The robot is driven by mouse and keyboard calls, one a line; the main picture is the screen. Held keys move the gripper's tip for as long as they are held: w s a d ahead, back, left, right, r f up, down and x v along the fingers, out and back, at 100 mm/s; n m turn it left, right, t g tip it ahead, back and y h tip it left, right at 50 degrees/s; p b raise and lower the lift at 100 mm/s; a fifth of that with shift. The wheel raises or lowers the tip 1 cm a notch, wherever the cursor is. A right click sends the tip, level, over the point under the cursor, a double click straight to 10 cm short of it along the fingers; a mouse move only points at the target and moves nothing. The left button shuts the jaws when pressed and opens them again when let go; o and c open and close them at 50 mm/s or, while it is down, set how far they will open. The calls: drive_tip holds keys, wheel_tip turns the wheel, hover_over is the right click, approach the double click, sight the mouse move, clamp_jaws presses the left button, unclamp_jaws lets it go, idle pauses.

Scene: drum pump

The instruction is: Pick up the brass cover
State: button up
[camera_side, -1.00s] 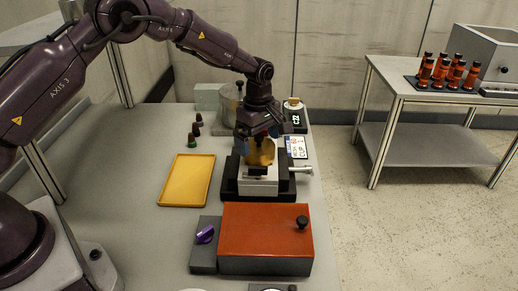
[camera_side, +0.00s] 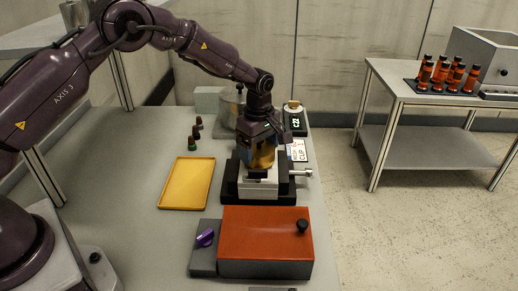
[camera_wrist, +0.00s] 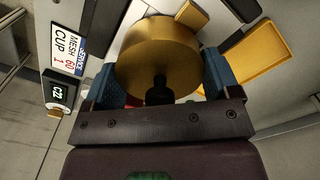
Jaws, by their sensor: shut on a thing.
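The brass cover (camera_wrist: 158,58) is a round, gold-coloured piece with a dark knob, large in the wrist view. My gripper (camera_wrist: 162,80) has its blue-padded fingers closed on either side of it. In the side view, the brass cover (camera_side: 262,158) shows partly under my gripper (camera_side: 260,150), over the white block of the black-based fixture (camera_side: 230,190). My gripper points down and hides the cover's top. I cannot tell whether the cover still touches the fixture.
An orange-topped box (camera_side: 265,235) stands in front. A metal pot (camera_side: 228,108), a display marked C2 (camera_side: 296,122) and a label card (camera_side: 298,150) stand close behind and right.

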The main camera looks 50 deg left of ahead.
drive_tip(key=shift+r, duration=0.5)
drive_tip(key=shift+s+r, duration=7)
drive_tip(key=shift+r, duration=0.35)
drive_tip(key=s+f, duration=0.5)
drive_tip(key=f, duration=0.1)
drive_tip(key=s+f, duration=0.5)
drive_tip(key=f, duration=0.1)
drive_tip(key=s+f, duration=0.5)
drive_tip(key=f, duration=0.1)
drive_tip(key=shift+a+f, duration=0.25)
drive_tip(key=shift+a, duration=0.1)
drive_tip(key=shift+f, duration=0.95)
drive_tip(key=shift+f, duration=0.4)
drive_tip(key=shift+f, duration=0.3)
